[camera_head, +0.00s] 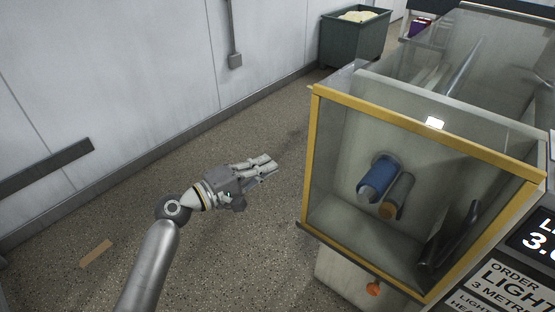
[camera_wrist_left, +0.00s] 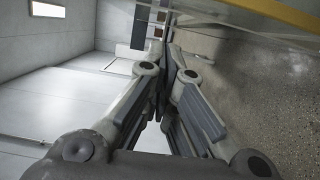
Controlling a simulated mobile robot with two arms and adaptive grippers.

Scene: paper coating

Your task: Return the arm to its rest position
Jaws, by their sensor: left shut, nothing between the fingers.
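My left arm comes in from the lower left in the head view. Its gripper (camera_head: 266,165) is shut and empty, held in the air over the speckled floor, left of the machine and apart from it. In the left wrist view the gripper's fingers (camera_wrist_left: 172,60) come together at their tips with nothing between them. My right gripper is not in either view.
A machine with a yellow-framed clear front (camera_head: 313,150) stands right of the gripper, with a blue roll (camera_head: 376,178) inside. A green bin (camera_head: 345,42) stands at the back by the wall. A flat brown piece (camera_head: 96,254) lies on the floor. Order signs (camera_head: 510,285) show at lower right.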

